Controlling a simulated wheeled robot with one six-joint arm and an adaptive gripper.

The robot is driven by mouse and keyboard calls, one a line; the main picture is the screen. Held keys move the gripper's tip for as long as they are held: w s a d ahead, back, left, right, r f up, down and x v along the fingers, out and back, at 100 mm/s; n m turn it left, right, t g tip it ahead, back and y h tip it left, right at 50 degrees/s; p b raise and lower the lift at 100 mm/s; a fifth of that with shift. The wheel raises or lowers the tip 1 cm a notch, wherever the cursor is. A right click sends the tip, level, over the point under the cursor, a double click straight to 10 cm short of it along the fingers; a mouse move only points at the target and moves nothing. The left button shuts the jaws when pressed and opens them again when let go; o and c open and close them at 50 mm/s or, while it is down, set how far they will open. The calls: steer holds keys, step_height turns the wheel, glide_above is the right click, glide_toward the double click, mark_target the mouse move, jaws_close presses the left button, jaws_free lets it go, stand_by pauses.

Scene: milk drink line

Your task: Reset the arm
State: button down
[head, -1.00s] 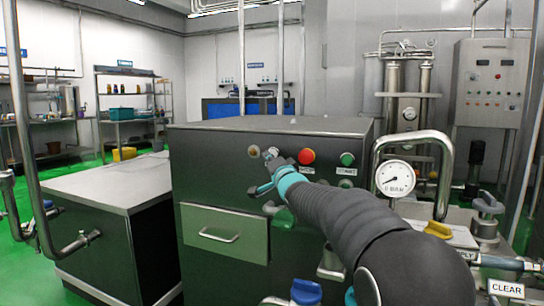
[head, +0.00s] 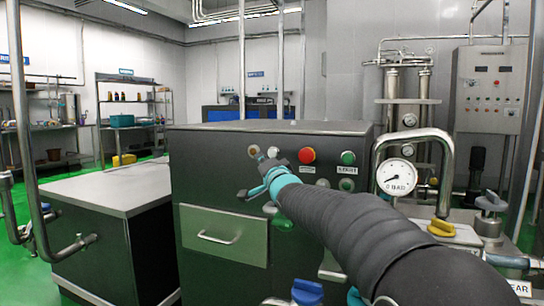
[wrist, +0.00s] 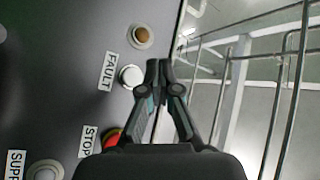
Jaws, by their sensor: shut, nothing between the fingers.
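My gripper (head: 262,158) is shut and empty in front of the upper part of the dark cabinet (head: 222,165) in the head view. My arm reaches to it from the lower right. In the wrist view my gripper (wrist: 159,70) points along the cabinet's panel (wrist: 60,50), with the fingertips together near the panel's edge. A white button (wrist: 131,76) labelled FAULT is just left of the fingers. The red STOP button (wrist: 112,138) is partly hidden behind the gripper. It also shows in the head view (head: 307,155), right of my gripper.
A green button (head: 348,158) sits right of the red one. A drawer front (head: 222,236) with a handle is below. A bent steel pipe (head: 447,165) and a pressure gauge (head: 396,177) stand close to my arm at right. A low cabinet (head: 100,190) stands at left.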

stand_by(0.3)
steer(key=s+d+f+n+g+h, duration=0.1)
steer(key=s+d+f+g+h, duration=0.3)
steer(key=s+d, duration=0.5)
steer(key=s+d+f+n+g+h, duration=0.1)
steer(key=s+d+f+h, duration=0.2)
steer(key=s+d+f, duration=0.6)
steer(key=s+d+f+n+g, duration=0.1)
steer(key=s+f, duration=0.4)
steer(key=s, duration=0.5)
steer(key=s+d+f+n+g+h, duration=0.1)
steer(key=s+f+g, duration=0.3)
steer(key=s, duration=0.5)
steer(key=s+d+f+n+g, duration=0.2)
steer(key=s+d+f+g, duration=0.1)
steer(key=s+f, duration=0.4)
steer(key=s, duration=0.3)
steer(key=shift+s+f+n, duration=0.2)
steer(key=shift+s+n, duration=0.1)
steer(key=shift+n, duration=0.1)
